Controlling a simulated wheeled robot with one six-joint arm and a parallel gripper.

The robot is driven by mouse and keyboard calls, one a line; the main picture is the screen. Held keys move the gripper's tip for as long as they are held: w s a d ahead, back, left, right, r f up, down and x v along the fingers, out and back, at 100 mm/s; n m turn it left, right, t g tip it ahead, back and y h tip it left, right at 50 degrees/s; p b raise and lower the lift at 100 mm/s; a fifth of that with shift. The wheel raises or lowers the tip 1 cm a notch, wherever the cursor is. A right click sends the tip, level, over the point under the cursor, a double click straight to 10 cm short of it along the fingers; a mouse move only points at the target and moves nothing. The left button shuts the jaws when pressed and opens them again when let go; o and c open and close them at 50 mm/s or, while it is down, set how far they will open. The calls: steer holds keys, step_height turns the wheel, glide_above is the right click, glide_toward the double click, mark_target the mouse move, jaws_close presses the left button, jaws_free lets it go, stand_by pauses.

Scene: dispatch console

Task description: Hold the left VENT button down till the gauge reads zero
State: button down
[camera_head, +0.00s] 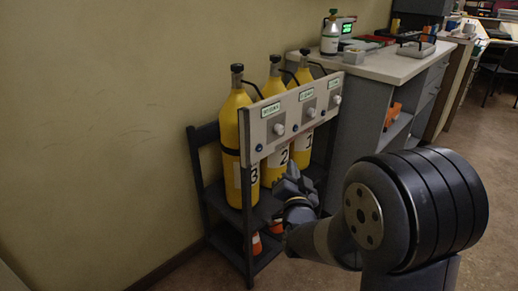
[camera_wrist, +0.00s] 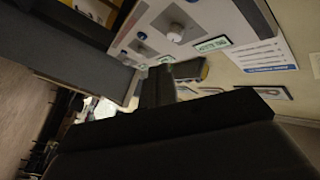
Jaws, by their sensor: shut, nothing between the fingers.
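A beige panel (camera_head: 296,108) is fixed across the front of several yellow cylinders. It has white knobs, the left one (camera_head: 279,129) among them, under green-lettered labels (camera_head: 270,111). A small blue button (camera_head: 259,147) is at the panel's lower left. In the wrist view the panel shows tilted, with a white knob (camera_wrist: 175,33), a blue button (camera_wrist: 142,36) and a green label (camera_wrist: 213,44). I cannot read a VENT marking or make out a gauge. My gripper (camera_head: 291,177) is shut and empty, below and in front of the panel; its dark fingers show large in the wrist view.
Yellow cylinders (camera_head: 236,120) stand on a dark rack (camera_head: 206,190) against the wall. Orange-and-white items (camera_head: 257,243) sit on its lower shelf. A grey counter (camera_head: 385,66) with a bottle (camera_head: 330,38) stands to the right. The floor in front of the rack's left side is open.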

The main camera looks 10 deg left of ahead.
mark_target(259, 148)
steer(key=w+a+p, duration=0.2)
steer(key=w+a, duration=0.3)
steer(key=a, duration=0.2)
steer(key=shift+w, duration=0.2)
steer(key=shift+w+a, duration=0.1)
steer(key=shift+a, duration=0.05)
stand_by(2.0)
steer(key=shift+w+a+b, duration=0.15)
steer(key=shift+a+b, duration=0.05)
steer(key=shift+b, duration=0.2)
steer(key=shift+w+a, duration=0.25)
steer(key=shift+a, duration=0.05)
stand_by(0.6)
stand_by(1.1)
steer(key=shift+s+d+b, duration=0.5)
steer(key=shift+d+b, duration=0.15)
steer(key=shift+b, duration=0.1)
